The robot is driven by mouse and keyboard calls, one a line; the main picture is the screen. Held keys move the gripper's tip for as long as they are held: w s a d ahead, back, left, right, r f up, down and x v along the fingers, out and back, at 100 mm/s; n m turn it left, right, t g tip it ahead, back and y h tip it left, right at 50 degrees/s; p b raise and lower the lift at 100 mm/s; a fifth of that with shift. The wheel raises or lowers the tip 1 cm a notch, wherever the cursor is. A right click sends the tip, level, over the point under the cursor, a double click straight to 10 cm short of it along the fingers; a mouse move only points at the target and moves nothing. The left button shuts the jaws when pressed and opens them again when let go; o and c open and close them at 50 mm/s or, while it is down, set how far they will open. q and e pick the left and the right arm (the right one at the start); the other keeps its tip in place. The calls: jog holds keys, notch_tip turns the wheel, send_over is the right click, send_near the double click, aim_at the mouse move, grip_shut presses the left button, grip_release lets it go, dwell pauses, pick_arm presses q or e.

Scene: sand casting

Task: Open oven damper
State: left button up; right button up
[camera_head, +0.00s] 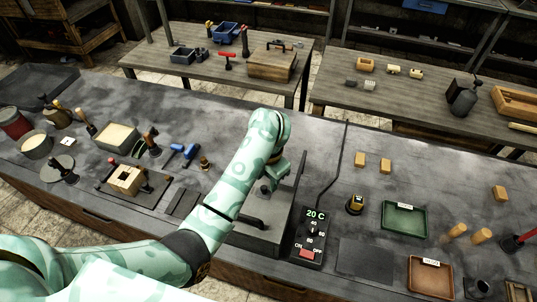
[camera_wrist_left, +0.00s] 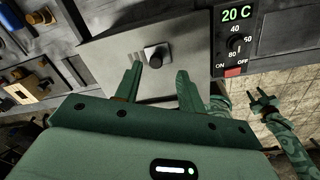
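The oven is a grey metal box (camera_head: 268,238) set at the worktop's front edge, with a dark handle (camera_head: 250,221). In the left wrist view its grey plate (camera_wrist_left: 105,52) carries a black damper knob (camera_wrist_left: 157,56) beside narrow vent slots. My left gripper (camera_head: 268,187) is over the oven. In the left wrist view its fingers (camera_wrist_left: 160,74) are spread and empty, with the knob just beyond and between the tips, not visibly touched. My arm hides the oven's left part in the head view. My right gripper (camera_wrist_left: 264,100) shows only in the left wrist view, with spread, empty fingers.
A control panel (camera_head: 311,238) reading 20 C stands right of the oven, with a dial, a red switch and a cable. A green tray (camera_head: 404,221) and brown tray (camera_head: 430,277) lie further right. Moulding tools and a wooden block (camera_head: 125,180) lie left.

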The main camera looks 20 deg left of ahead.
pick_arm(q)
notch_tip(320, 180, up, 13)
jog(key=p, duration=0.5)
jog(key=shift+s+d+f+p, duration=0.2)
jog(key=shift+d+p, duration=0.1)
jog(key=shift+d, duration=0.15)
